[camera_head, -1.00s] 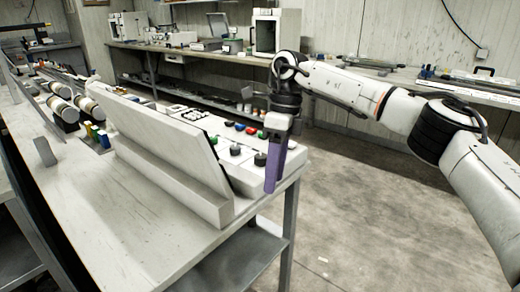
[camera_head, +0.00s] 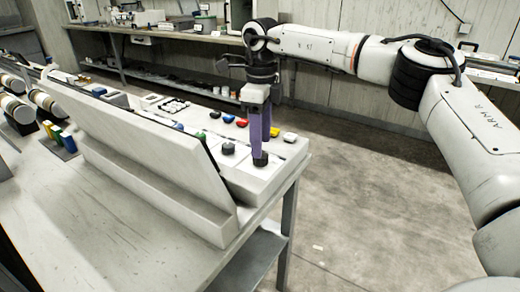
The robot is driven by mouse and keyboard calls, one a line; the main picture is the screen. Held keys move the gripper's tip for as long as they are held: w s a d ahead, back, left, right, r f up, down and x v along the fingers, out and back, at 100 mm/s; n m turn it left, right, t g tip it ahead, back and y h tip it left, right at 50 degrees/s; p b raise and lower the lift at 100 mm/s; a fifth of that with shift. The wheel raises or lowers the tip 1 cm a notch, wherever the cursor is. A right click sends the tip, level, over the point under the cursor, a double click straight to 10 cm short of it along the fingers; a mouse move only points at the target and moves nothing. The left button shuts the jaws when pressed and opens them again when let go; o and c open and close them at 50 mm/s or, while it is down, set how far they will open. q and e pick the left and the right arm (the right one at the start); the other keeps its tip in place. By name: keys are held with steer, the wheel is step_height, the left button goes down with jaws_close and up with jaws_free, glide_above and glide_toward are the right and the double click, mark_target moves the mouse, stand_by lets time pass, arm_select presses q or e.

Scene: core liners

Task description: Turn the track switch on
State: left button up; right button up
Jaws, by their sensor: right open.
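A white control panel (camera_head: 247,182) stands on the bench and carries black knobs and coloured buttons. One black knob (camera_head: 260,160) is near its right end, and another black knob (camera_head: 228,149) is just left of it. I cannot read any label that says which is the track switch. My right gripper (camera_head: 261,150) points down with its purple fingers at the right-hand knob. It is open, and the fingers overlap the knob's top in the picture; I cannot tell whether they touch it. My left gripper is out of view.
A long white slanted board (camera_head: 150,150) stands along the panel's near side. Red, yellow, green and blue buttons lie behind the knobs. Cylindrical core pieces (camera_head: 48,103) lie at the left. The bench's front surface (camera_head: 90,220) is clear.

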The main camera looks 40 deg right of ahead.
steer(key=shift+f, duration=1.6)
steer(key=shift+c, duration=0.3)
steer(key=c, duration=1)
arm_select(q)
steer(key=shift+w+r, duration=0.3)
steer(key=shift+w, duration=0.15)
